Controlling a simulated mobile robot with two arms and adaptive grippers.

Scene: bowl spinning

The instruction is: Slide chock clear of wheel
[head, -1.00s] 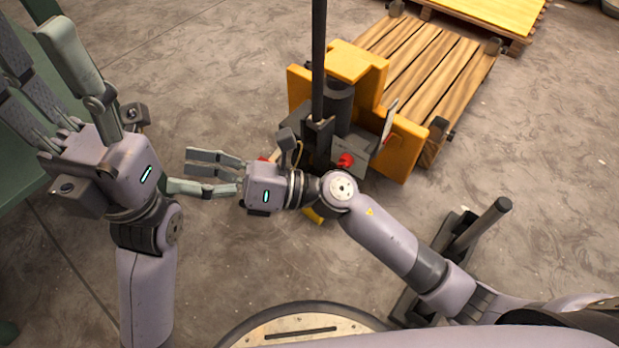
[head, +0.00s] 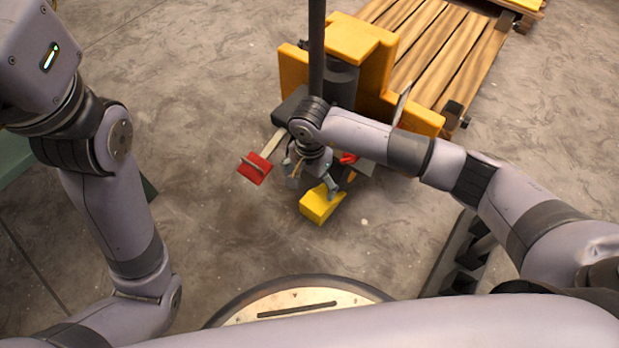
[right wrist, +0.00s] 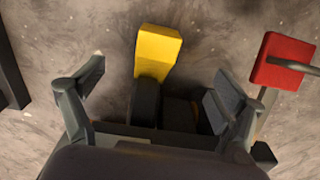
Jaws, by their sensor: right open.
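The yellow chock (head: 322,204) is a block on the floor in front of the pallet truck. In the right wrist view the chock (right wrist: 158,48) touches or nearly touches the dark wheel (right wrist: 145,102); any gap is too small to tell. My right gripper (head: 313,182) points down just above it, open, and partly hides the wheel in the head view. In the right wrist view its fingers (right wrist: 160,72) stand apart on either side of the wheel and the chock's near end, holding nothing. My left gripper's housing (head: 42,58) is at the upper left, its fingers out of frame.
A red plate (head: 254,168) on a flat bar sticks out left of the chock; it also shows in the right wrist view (right wrist: 283,62). The yellow truck body (head: 352,45) and upright dark pole (head: 317,45) stand behind. A wooden pallet (head: 440,55) lies beyond.

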